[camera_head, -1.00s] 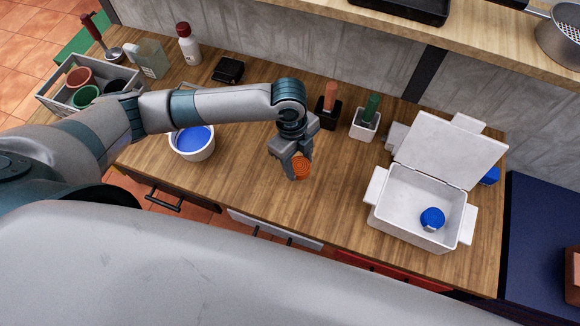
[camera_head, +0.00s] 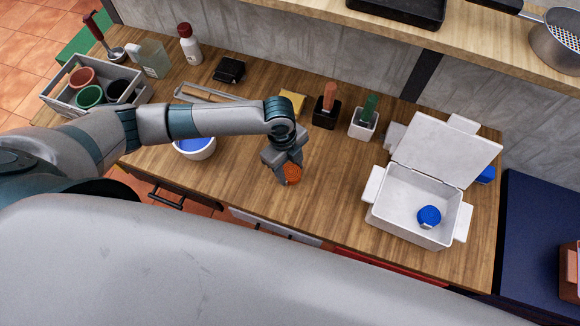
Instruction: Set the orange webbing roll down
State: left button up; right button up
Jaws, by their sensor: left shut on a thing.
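The orange webbing roll (camera_head: 293,175) is a small orange round thing over the front middle of the wooden counter. My left gripper (camera_head: 286,172) is shut on it from above, and its fingers hide part of the roll. I cannot tell whether the roll touches the counter. My right gripper is not in view.
An open white box (camera_head: 412,229) with a blue tin (camera_head: 429,216) inside stands at the right. A white tub of blue paint (camera_head: 194,146) is left of the gripper. Brush holders (camera_head: 326,113) and a yellow block (camera_head: 293,100) stand behind. Counter between gripper and box is clear.

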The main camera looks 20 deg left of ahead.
aim_at(286, 167)
pick_arm(q)
jog(key=shift+f, duration=0.25)
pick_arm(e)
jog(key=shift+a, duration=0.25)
pick_arm(q)
jog(key=o, duration=1.1)
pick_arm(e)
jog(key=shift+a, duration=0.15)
pick_arm(q)
jog(key=shift+r, duration=0.1)
jog(key=shift+r, duration=0.15)
jog(key=shift+w+a+r, duration=0.1)
jog(key=shift+r, duration=0.5)
jog(key=r, duration=0.3)
jog(key=a+r+b, duration=0.1)
jog(key=r, duration=0.3)
jog(key=r+b, duration=0.1)
jog(key=r, duration=0.2)
jog(key=shift+w+a+r, duration=0.2)
jog(key=shift+w+r, duration=0.1)
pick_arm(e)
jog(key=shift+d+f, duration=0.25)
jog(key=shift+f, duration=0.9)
